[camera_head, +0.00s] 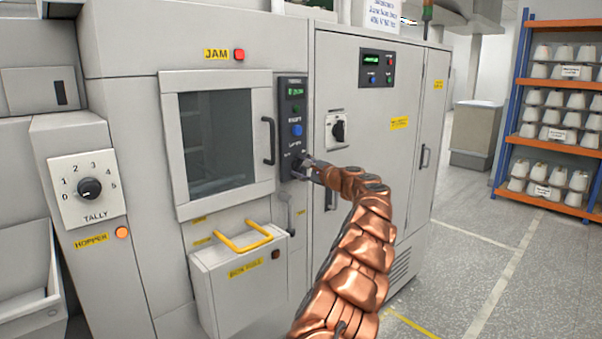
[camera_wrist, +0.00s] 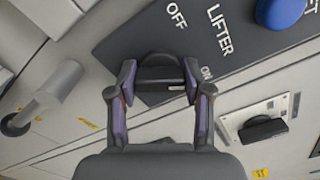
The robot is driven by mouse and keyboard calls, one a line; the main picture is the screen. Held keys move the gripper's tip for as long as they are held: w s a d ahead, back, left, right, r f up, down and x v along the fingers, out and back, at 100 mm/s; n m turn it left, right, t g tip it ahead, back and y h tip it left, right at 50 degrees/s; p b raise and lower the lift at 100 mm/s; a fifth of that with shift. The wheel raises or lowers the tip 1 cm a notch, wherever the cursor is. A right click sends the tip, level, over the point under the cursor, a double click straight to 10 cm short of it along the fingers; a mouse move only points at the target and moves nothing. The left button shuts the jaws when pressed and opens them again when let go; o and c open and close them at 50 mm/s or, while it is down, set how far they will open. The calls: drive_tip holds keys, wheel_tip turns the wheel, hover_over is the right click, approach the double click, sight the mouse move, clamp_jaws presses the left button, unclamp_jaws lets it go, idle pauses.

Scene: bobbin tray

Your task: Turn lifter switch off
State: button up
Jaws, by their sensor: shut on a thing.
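The lifter switch is a dark rotary knob (camera_wrist: 160,74) low on a dark control panel (camera_head: 291,110). In the wrist view its labels OFF and LIFTER stand above it and ON stands to its right. A short pale mark on the knob lies on its right side, on the ON side. My gripper (camera_wrist: 160,82) is shut on the knob, with one finger at each end of it. In the head view my gripper (camera_head: 305,170) is at the panel's lower end and mostly hides the knob.
A blue button (camera_head: 297,130) sits above the switch. A door handle (camera_head: 268,141) is close on the left, and a grey lever (camera_head: 285,199) hangs below. A bin with a yellow handle (camera_head: 243,243) juts out lower left. A black rotary switch (camera_head: 338,130) is on the right cabinet.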

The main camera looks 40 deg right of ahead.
drive_tip(key=n+b, duration=0.2)
drive_tip(key=b, duration=0.1)
drive_tip(key=shift+f+n, duration=0.3)
drive_tip(key=shift+n, duration=0.1)
drive_tip(key=n+b, duration=0.3)
drive_tip(key=shift+w+a+f+n, duration=0.1)
drive_tip(key=shift+n, duration=0.2)
drive_tip(key=n+b, duration=0.2)
drive_tip(key=n, duration=0.2)
drive_tip(key=shift+r+n+b, duration=0.25)
drive_tip(key=shift+n+b, duration=0.5)
drive_tip(key=shift+n, duration=1.05)
drive_tip(key=o, duration=1.2)
drive_tip(key=shift+c, duration=0.2)
